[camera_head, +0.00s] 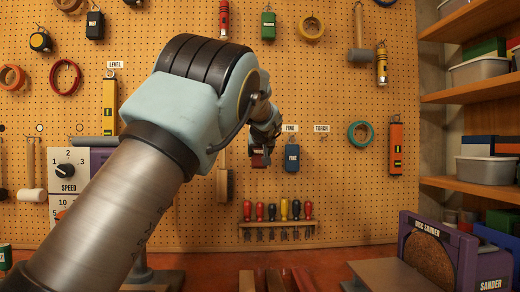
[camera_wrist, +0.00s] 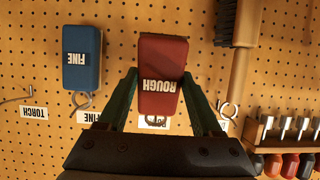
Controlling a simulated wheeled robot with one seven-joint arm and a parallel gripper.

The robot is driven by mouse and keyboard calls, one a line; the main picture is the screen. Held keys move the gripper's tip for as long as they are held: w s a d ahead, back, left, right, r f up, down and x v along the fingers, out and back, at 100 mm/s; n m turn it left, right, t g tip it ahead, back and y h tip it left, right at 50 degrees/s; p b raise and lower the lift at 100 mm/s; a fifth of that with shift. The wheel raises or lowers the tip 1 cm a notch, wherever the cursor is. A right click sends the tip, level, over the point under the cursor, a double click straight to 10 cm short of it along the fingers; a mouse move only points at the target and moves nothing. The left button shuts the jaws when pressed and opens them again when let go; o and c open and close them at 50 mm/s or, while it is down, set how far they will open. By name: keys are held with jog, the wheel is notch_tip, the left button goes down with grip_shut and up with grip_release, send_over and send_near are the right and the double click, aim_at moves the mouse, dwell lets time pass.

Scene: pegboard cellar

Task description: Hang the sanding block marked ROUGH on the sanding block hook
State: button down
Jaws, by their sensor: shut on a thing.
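The red sanding block marked ROUGH (camera_wrist: 162,65) is between the two green fingers of my gripper (camera_wrist: 160,76), which is shut on it. The wrist view shows the board upside down. A metal hook or ring (camera_wrist: 155,121) and a pale label, its text mostly hidden, show just past the block's lettered end. I cannot tell whether the block touches the hook or the board. In the head view the red block (camera_head: 258,159) is small and partly hidden by my gripper (camera_head: 262,148), left of the blue FINE block.
The blue FINE block (camera_head: 292,158) hangs close on the right. A brush (camera_head: 225,184) hangs close on the left. A screwdriver rack (camera_head: 277,223) is below. The hook under the TORCH label (camera_head: 321,128) is bare. A disc sander (camera_head: 440,255) stands at the lower right.

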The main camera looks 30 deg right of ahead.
jog(key=shift+w+d+r+p, duration=0.1)
jog(key=shift+w+d+p, duration=0.1)
jog(key=shift+w+p, duration=0.2)
jog(key=shift+w+d+f, duration=0.25)
jog(key=shift+w+f, duration=0.25)
jog(key=shift+w, duration=0.05)
grip_release()
dwell(0.3)
jog(key=shift+s+b, duration=0.1)
jog(key=shift+b, duration=0.2)
jog(key=b+v, duration=0.5)
jog(key=v, duration=0.5)
jog(key=shift+s+a+r, duration=0.15)
jog(key=shift+s+r, duration=0.05)
jog(key=shift+s, duration=0.05)
